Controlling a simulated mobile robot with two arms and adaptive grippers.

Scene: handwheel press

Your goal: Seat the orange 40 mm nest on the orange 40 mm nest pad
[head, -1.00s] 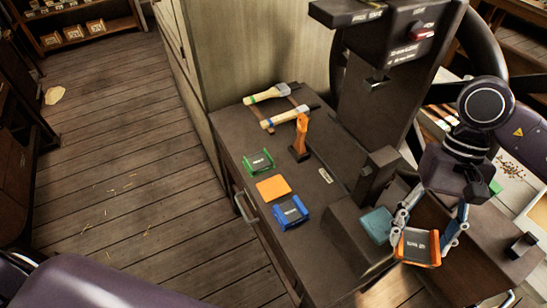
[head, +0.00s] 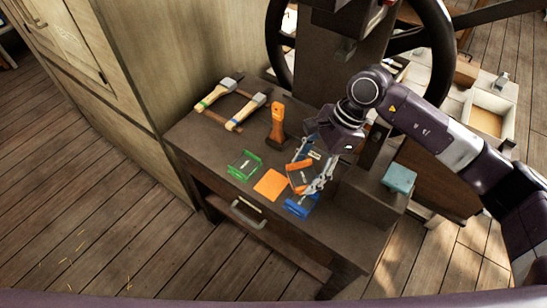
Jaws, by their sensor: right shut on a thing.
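The orange 40 mm nest (head: 301,179), a small cradle with a dark middle, is in my right gripper (head: 305,175) in the head view. The gripper is shut on its sides and holds it tilted. It appears above the table, just right of the orange 40 mm nest pad (head: 270,185). The pad is a flat orange square on the dark tabletop, with its face bare. The gap between nest and table is hard to judge. My left gripper is not in view.
A green nest (head: 244,165) sits left of the pad and a blue nest (head: 299,207) to its right, partly behind my gripper. An orange-handled tool (head: 278,119) stands behind. Two hammers (head: 234,110) lie farther back. A teal block (head: 399,178) tops the right-hand part.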

